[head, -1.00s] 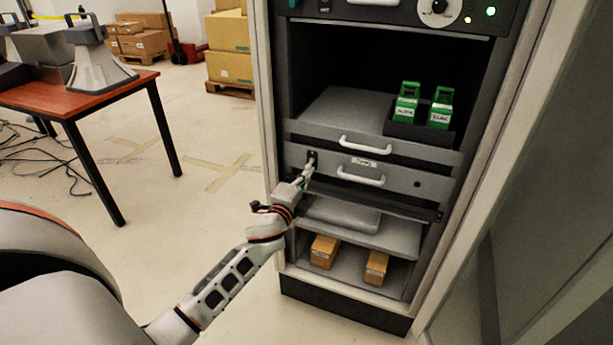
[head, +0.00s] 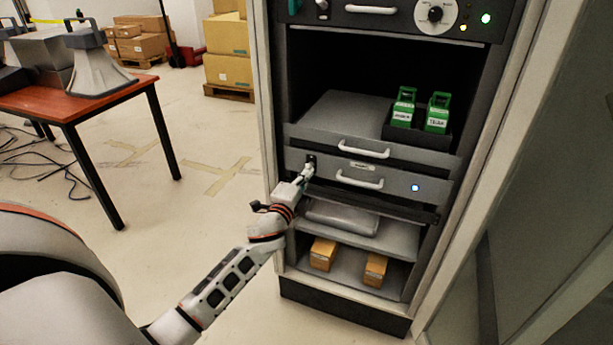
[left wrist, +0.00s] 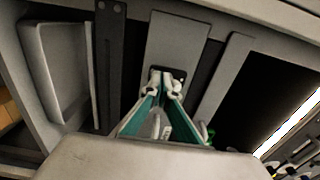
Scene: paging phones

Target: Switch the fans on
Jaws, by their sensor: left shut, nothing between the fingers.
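The fan panel (head: 399,182) is a grey drawer-like front in the rack, with a white handle (head: 359,181) and a small label. A round light (head: 415,188) on its right side glows bluish white. My left gripper (head: 308,172) is at the switch spot on the panel's left end. In the left wrist view my left gripper (left wrist: 167,78) is shut, its fingertips together over a dark switch plate (left wrist: 180,74) that they partly cover. Nothing shows between the fingers. The switch lever is hidden, so its position cannot be told. My right gripper is not in view.
Above is a shelf with two green devices (head: 403,108) in a dark holder, and a top panel with a dial (head: 435,14) and lit green light. Below, two brown boxes (head: 323,253) stand on a shelf.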

